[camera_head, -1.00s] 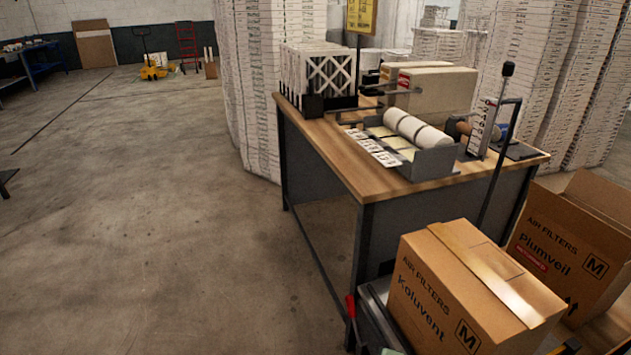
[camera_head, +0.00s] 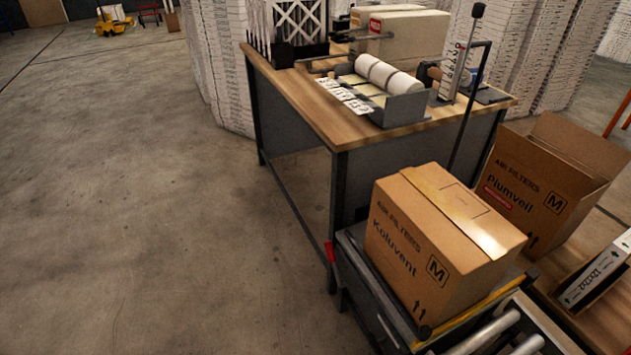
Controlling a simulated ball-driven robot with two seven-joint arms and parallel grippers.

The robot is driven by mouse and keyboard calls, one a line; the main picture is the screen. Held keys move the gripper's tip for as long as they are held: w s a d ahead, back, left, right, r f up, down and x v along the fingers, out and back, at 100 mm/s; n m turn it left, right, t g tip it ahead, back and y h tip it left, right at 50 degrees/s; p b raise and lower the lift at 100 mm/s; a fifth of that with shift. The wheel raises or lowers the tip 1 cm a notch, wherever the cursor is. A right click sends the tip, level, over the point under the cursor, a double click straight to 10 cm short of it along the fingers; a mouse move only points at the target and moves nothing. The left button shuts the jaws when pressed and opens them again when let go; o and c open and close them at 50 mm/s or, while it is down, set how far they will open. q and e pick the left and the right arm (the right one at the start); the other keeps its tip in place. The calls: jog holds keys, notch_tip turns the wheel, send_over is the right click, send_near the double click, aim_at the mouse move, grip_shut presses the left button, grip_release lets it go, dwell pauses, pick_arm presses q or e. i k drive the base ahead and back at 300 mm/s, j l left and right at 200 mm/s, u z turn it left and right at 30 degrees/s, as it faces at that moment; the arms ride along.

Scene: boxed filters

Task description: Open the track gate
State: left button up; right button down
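A taped carton marked Koluvent (camera_head: 440,240) sits on a dark metal bed (camera_head: 352,272) beside the workbench. A yellow-edged strip (camera_head: 478,311) runs along the near side of this bed, between the carton and metal rollers (camera_head: 487,333) at the bottom edge. A red grip (camera_head: 329,252) sticks out at the bed's left corner. The rollers are cut off by the frame. Neither of my grippers is in view.
Bare floor (camera_head: 150,220) lies free on the left.

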aim_at(425, 333)
jog(key=z, duration=1.15)
